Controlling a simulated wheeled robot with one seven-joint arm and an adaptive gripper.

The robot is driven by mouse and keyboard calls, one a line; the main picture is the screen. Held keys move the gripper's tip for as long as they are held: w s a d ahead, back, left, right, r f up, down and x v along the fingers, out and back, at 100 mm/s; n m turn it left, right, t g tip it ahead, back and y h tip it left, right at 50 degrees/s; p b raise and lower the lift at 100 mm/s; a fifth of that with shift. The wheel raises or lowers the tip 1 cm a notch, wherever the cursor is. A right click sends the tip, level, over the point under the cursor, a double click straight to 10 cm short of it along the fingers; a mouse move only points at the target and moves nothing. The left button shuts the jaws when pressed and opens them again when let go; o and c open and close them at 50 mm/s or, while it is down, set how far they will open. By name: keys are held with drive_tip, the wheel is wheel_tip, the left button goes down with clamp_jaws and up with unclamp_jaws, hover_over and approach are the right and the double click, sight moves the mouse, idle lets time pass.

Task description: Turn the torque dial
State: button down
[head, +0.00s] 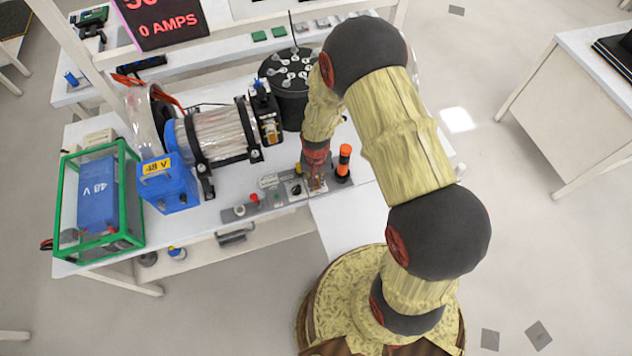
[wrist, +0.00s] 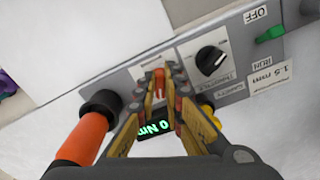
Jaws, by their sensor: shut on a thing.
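My gripper (wrist: 166,80) is shut on a small red-orange piece (wrist: 159,84) on the grey control panel (wrist: 240,35) in the wrist view. This piece sits beside the green "0 Nm" readout (wrist: 154,129) and appears to be the torque dial. The fingers hide most of it, and I cannot read its setting. In the head view, my gripper (head: 316,184) is down at the right part of the panel (head: 240,211). A separate black dial (wrist: 212,59) with a white pointer mark is to the right of the fingers in the wrist view.
An orange handle with a black collar (head: 344,160) stands close beside my gripper; it also shows in the wrist view (wrist: 84,138). A green switch (wrist: 270,34) is farther along the panel.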

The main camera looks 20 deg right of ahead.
drive_tip(key=c, duration=1.9)
unclamp_jaws()
wheel_tip(320, 180, up, 12)
